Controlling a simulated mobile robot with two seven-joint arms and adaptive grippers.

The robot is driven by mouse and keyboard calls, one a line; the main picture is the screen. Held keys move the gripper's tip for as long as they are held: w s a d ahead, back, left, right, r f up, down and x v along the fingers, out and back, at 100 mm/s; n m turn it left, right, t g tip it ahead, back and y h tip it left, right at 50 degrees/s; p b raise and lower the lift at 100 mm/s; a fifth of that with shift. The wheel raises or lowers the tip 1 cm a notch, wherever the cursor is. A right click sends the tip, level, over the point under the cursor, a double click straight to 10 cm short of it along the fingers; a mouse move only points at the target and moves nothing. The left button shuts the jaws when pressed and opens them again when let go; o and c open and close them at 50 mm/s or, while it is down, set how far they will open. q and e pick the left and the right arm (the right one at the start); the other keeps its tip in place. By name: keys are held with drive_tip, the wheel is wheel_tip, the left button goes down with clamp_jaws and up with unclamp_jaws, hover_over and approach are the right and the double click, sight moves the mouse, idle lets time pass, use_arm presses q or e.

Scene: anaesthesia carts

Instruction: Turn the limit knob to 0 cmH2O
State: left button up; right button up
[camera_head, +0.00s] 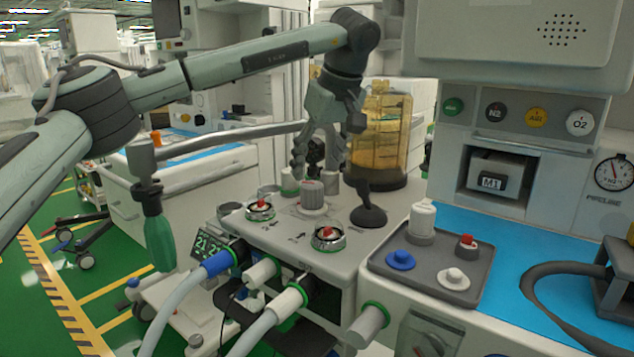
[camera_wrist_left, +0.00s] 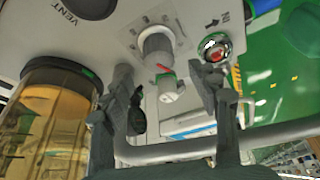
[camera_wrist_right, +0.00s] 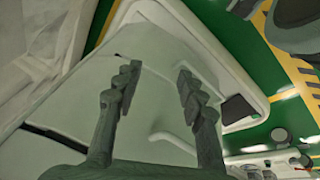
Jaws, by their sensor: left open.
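The likely limit knob (camera_head: 313,196) is a ribbed grey-white knob upright on the white panel top. In the left wrist view the knob (camera_wrist_left: 157,45) has scale marks beside it; I cannot read its setting. A smaller white knob (camera_head: 289,183) with a green ring stands behind it; in the left wrist view this smaller knob (camera_wrist_left: 170,90) shows a red mark. My left gripper (camera_head: 318,162) points down over both knobs, open, its fingers apart and holding nothing. My right gripper (camera_wrist_right: 157,83) is open and empty, seen only in its own wrist view.
Two round ports with red centres (camera_head: 260,209) (camera_head: 328,237) and a black vent cap (camera_head: 368,210) stand around the knob. An amber canister (camera_head: 380,130) rises behind. A metal rail (camera_head: 230,137) runs at the back left. A grey tray (camera_head: 430,270) lies right.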

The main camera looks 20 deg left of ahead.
sight(312, 183)
use_arm(q)
drive_tip(key=x, duration=0.5)
drive_tip(key=shift+w+a+f, duration=0.1)
drive_tip(key=shift+f, duration=0.25)
drive_tip(key=c, duration=1.2)
